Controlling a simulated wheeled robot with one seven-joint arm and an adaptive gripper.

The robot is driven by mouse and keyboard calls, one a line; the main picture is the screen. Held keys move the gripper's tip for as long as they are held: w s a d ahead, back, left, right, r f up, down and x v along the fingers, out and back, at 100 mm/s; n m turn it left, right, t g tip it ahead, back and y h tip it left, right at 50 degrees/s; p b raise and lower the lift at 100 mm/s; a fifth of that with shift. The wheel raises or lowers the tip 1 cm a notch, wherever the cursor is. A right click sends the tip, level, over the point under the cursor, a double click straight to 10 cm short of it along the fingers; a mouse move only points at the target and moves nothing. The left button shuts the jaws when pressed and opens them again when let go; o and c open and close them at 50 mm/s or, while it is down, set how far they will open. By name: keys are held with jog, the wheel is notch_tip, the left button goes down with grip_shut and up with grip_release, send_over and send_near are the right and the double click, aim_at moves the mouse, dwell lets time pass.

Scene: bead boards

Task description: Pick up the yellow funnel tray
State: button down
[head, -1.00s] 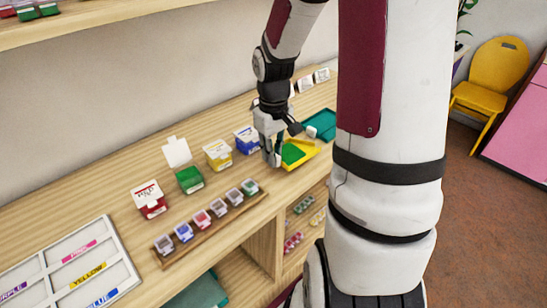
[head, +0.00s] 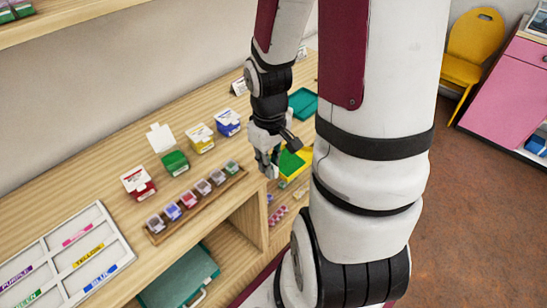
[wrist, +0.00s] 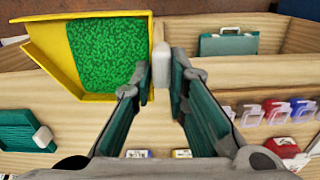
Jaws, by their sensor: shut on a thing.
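The yellow funnel tray (head: 304,156) holds a bed of green beads and is partly hidden by my gripper and arm in the head view. In the wrist view the tray (wrist: 48,48) fills the upper left, its tapered end pointing left. A white grip block (wrist: 161,66) is at its right side, between my fingers. My gripper (head: 269,166) is shut on this block, with one finger on each side. It also shows in the wrist view (wrist: 162,78). The tray is at the front edge of the wooden counter and looks level.
A teal tray (head: 303,103) lies behind on the wooden counter (head: 105,160). Colored boxes and a wooden rack (head: 196,207) of small bead tubs stand to the left. A white sorting board (head: 125,248) is at far left. A teal case (wrist: 228,45) is on the lower shelf.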

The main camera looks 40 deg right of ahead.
jog(key=p, duration=0.1)
jog(key=s+p, duration=0.1)
jog(key=p, duration=0.1)
jog(key=shift+s+a+r, duration=0.2)
jog(key=shift+a+r, duration=0.05)
jog(key=p, duration=0.3)
jog(key=shift+s+a+f, duration=0.25)
jog(key=shift+s+a, duration=0.1)
jog(key=shift+s, duration=0.05)
